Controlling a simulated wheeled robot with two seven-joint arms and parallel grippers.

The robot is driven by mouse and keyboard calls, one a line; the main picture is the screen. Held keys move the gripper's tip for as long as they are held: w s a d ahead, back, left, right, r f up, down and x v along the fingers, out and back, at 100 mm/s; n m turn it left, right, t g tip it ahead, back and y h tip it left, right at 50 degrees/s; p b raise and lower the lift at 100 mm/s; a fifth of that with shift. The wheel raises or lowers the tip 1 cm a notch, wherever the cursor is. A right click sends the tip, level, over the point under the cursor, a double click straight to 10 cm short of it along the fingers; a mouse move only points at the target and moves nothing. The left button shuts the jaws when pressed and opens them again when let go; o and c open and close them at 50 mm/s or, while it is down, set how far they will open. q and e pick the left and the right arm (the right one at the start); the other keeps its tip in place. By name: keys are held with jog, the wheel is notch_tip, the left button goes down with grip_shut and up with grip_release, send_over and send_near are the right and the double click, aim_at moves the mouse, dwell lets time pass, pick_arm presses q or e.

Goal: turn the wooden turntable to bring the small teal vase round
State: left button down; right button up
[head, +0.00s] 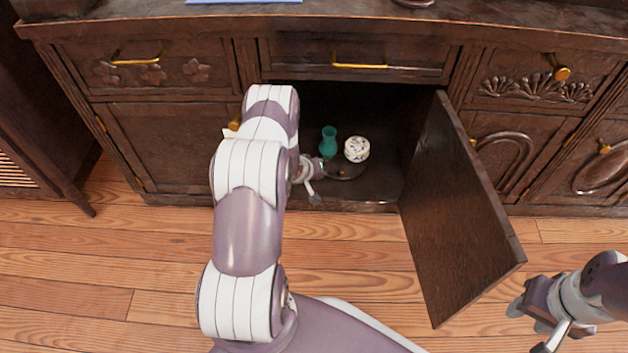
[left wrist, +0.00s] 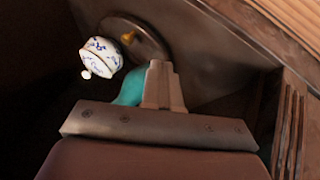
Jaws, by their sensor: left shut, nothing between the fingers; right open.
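The small teal vase (head: 328,142) stands inside the open cabinet, at the back left of the dark round wooden turntable (head: 347,174). In the left wrist view the vase (left wrist: 130,90) is partly hidden behind my left gripper (left wrist: 163,72). A white patterned lidded pot (head: 356,149) stands on the turntable to the right of the vase; it also shows in the left wrist view (left wrist: 102,58). My left gripper is shut and empty, low at the turntable's left side; I cannot tell whether it touches. My right gripper (head: 531,326) is open and empty, outside the cabinet.
A small yellowish piece (left wrist: 127,37) sits on the turntable. The open cabinet door (head: 455,205) swings out to the right, between the opening and my right gripper. The cabinet's left side is partly hidden by my left arm. The wooden floor (head: 350,250) in front is clear.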

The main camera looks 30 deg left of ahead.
aim_at(339, 173)
pick_arm(q)
jog(key=b+x, duration=0.2)
jog(key=x, duration=0.2)
jog(key=shift+f, duration=0.4)
jog(key=w+d+b, duration=0.2)
jog(key=w+b, duration=0.1)
jog(key=shift+d+r, duration=0.2)
jog(key=shift+r, duration=0.05)
jog(key=shift+w+d+r, duration=0.1)
jog(key=shift+w, duration=0.05)
pick_arm(e)
notch_tip(339, 173, down, 6)
pick_arm(q)
jog(key=shift+d+p, duration=0.15)
jog(key=shift+p, duration=0.15)
pick_arm(e)
jog(key=shift+r, duration=0.15)
